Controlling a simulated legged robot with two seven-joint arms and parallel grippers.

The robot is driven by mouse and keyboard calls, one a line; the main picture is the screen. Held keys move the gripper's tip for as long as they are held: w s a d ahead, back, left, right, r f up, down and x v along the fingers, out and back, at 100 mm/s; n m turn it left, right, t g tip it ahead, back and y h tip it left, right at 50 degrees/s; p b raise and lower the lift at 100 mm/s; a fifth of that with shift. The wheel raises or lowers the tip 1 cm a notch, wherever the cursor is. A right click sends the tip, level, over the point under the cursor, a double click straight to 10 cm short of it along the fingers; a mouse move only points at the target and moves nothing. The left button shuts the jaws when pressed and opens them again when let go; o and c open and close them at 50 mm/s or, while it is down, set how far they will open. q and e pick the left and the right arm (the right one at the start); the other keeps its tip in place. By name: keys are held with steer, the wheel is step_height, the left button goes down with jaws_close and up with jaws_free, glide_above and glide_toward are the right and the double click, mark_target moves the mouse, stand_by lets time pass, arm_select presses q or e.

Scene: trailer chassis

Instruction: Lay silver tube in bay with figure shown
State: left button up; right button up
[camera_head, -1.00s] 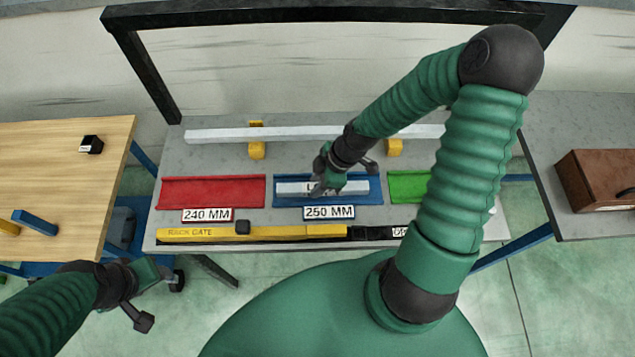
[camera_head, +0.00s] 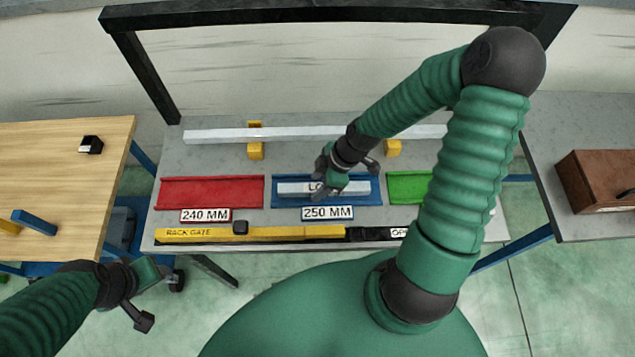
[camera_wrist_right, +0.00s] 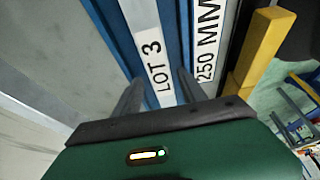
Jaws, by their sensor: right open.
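A short silver tube (camera_head: 296,188) with a "LOT 3" label lies in the blue bay (camera_head: 283,201), above the "250 MM" plate (camera_head: 327,213). In the right wrist view the tube (camera_wrist_right: 145,40) runs lengthwise in the blue bay, its label facing up. My right gripper (camera_head: 325,192) is open over the tube, near its middle. Its two fingers (camera_wrist_right: 158,88) stand apart on either side of the tube in the right wrist view; contact cannot be told. My left gripper (camera_head: 160,275) is off the bench at lower left, its jaw state unclear.
A red bay (camera_head: 212,191) marked "240 MM" is at left, and a partly hidden green bay (camera_head: 408,186) at right. A long silver bar (camera_head: 300,134) spans yellow supports (camera_head: 256,150) behind. A yellow rack gate (camera_head: 285,233) runs along the front. A black frame (camera_head: 330,14) stands behind.

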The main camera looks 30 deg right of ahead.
steer(key=shift+d, duration=0.45)
steer(key=shift+d+r, duration=0.15)
steer(key=shift+r, duration=0.05)
steer(key=a+p+v, duration=0.1)
steer(key=p+v, duration=0.2)
steer(key=v, duration=0.9)
arm_select(q)
steer(key=shift+d+f+b, duration=0.1)
steer(key=shift+d+b, duration=0.05)
steer(key=shift+b, duration=1.5)
arm_select(e)
steer(key=s+a+m+h, duration=0.2)
steer(key=a+m+h, duration=0.1)
steer(key=a+m, duration=0.5)
steer(key=shift+f+m+h, duration=0.4)
steer(key=shift+m, duration=1.4)
